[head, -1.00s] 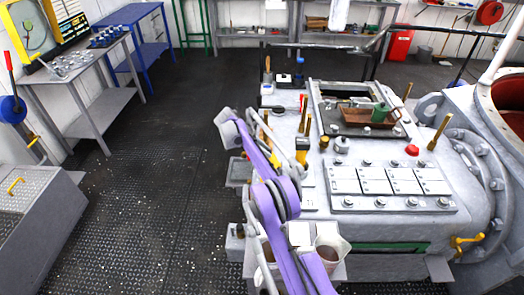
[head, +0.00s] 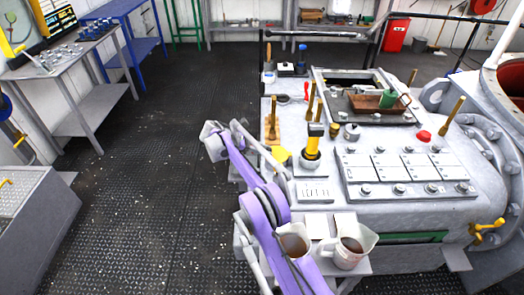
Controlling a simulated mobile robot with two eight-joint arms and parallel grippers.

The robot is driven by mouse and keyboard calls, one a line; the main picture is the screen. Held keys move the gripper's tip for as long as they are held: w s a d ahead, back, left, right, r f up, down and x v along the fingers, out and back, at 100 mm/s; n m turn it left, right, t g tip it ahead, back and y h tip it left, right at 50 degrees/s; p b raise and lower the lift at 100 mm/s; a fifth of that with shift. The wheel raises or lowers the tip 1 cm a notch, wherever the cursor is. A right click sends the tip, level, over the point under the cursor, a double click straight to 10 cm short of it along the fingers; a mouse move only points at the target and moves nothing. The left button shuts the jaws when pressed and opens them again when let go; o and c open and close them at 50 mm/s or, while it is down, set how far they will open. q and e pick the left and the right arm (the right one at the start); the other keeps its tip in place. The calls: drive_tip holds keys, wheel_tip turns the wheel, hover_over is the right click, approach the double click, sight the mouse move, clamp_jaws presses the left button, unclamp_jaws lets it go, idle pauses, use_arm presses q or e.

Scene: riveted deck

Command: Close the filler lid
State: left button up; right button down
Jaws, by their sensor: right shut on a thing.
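A yellow upright piece with a black band (head: 314,141) stands in a round pale fitting on the grey machine top (head: 318,218); it looks like the filler. Just left of it is a small flat yellow piece (head: 282,154), which looks like the filler lid, tilted. My right arm, purple and grey, comes up from the bottom and folds back over the machine's left edge. My right gripper (head: 280,162) is at that yellow piece and looks shut on it; its fingertips are small and partly hidden, so the exact contact is unclear. My left gripper is not in view.
Two jugs of brown liquid (head: 350,250) stand at the machine's front edge, partly behind my arm. Brass levers (head: 452,116), a red cap (head: 424,136) and an open hatch with a brown tray (head: 378,104) are to the right. The dark floor (head: 160,150) on the left is clear.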

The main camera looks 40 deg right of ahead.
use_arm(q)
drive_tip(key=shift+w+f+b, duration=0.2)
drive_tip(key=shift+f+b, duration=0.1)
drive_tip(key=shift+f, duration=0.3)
use_arm(e)
drive_tip(key=shift+w+a+f, duration=0.1)
drive_tip(key=shift+a+f, duration=0.3)
drive_tip(key=shift+f, duration=0.2)
drive_tip(key=c, duration=0.7)
unclamp_jaws()
drive_tip(key=shift+d, duration=0.1)
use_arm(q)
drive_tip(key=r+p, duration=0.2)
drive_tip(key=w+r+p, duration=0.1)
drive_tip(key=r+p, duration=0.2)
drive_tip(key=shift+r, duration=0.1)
use_arm(e)
drive_tip(key=v, duration=1.1)
drive_tip(key=shift+d, duration=0.1)
